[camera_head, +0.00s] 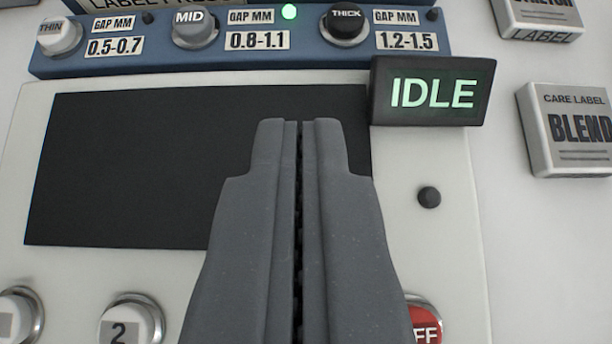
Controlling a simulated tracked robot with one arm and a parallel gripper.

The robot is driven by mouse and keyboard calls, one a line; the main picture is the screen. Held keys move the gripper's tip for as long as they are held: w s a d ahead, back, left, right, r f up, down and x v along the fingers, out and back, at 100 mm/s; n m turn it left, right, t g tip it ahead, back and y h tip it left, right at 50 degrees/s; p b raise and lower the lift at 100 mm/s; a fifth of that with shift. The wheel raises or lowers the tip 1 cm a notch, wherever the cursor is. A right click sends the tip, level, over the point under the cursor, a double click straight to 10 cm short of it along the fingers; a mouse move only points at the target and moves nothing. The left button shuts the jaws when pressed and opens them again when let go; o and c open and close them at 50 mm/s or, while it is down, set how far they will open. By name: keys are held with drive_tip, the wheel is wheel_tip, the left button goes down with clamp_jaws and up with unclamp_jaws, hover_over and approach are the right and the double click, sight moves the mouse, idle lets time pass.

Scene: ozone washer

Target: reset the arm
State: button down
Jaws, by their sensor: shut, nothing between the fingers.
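My gripper (300,124) is shut and empty, its two grey fingers side by side in the middle of the view. It points up the picture, in front of the machine panel (440,240) and over the right part of its dark screen (130,165). Its fingers hide part of that screen and the lower middle of the panel. I cannot tell how far the fingertips are from the surface.
A small display (432,92) reads IDLE. A red button (425,322) is partly hidden behind my gripper. A BLEND care-label block (572,130) is at right.

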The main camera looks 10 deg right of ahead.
idle(0.3)
drive_tip(key=shift+w+r, duration=0.1)
drive_tip(key=shift+r, duration=0.25)
wheel_tip(320, 180, up, 17)
drive_tip(key=w+d+n+t+y+p, duration=0.1)
drive_tip(key=n+t+y+p, duration=0.1)
drive_tip(key=s+d+r+t+p, duration=0.1)
drive_tip(key=d+r, duration=0.4)
drive_tip(key=r, duration=0.6)
drive_tip(key=s+d+r+t+p, duration=0.1)
drive_tip(key=s+d+r, duration=0.3)
drive_tip(key=r, duration=0.7)
drive_tip(key=shift+d+r+n+t, duration=0.25)
drive_tip(key=shift+d+t, duration=0.25)
drive_tip(key=shift+d, duration=0.55)
